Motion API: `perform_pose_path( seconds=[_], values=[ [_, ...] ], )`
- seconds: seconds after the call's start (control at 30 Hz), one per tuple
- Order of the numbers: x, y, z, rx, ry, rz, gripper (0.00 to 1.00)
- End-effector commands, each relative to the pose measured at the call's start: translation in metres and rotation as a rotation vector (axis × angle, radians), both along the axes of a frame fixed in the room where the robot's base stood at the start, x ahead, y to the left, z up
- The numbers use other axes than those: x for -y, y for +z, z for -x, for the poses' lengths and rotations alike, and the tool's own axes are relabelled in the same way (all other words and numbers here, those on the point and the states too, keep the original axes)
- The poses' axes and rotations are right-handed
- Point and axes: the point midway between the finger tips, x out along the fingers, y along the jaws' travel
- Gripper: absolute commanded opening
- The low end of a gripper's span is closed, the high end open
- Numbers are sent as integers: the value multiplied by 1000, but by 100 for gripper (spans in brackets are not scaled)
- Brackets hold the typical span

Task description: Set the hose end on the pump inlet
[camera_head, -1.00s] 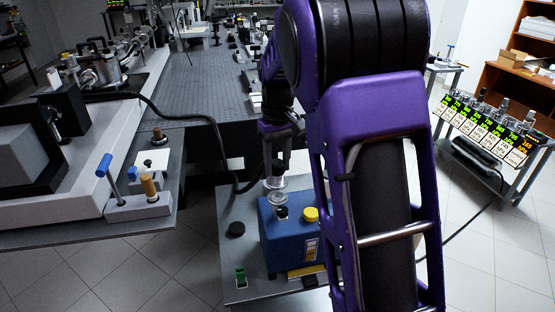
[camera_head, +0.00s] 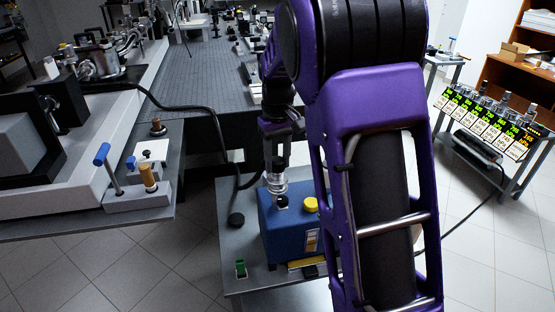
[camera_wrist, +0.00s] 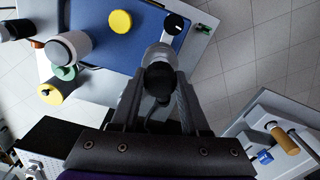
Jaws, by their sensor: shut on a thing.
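The blue pump (camera_head: 290,235) stands on a small grey cart. On its top are a yellow cap (camera_head: 311,204) and a dark port with a light rim (camera_head: 282,202), which looks like the inlet. My gripper (camera_head: 277,165) points down and is shut on the metallic hose end (camera_head: 277,187), just above and slightly behind this port. I cannot tell whether they touch. In the wrist view my gripper (camera_wrist: 158,95) has the grey hose end (camera_wrist: 160,57) between its fingers; the port (camera_wrist: 173,22) shows beyond it near the pump's edge, beside the yellow cap (camera_wrist: 120,21).
A bench with blue-handled parts (camera_head: 102,155) is at left, gauges (camera_head: 495,122) at right.

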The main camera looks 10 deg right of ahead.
Motion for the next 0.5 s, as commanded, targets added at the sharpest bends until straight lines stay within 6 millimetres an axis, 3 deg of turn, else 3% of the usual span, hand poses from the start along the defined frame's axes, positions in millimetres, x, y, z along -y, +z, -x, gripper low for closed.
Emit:
perform_pose_path(
  seconds=[0.5],
  values=[
    [0, -14, 0, 0, 0, 0, 0]
  ],
)
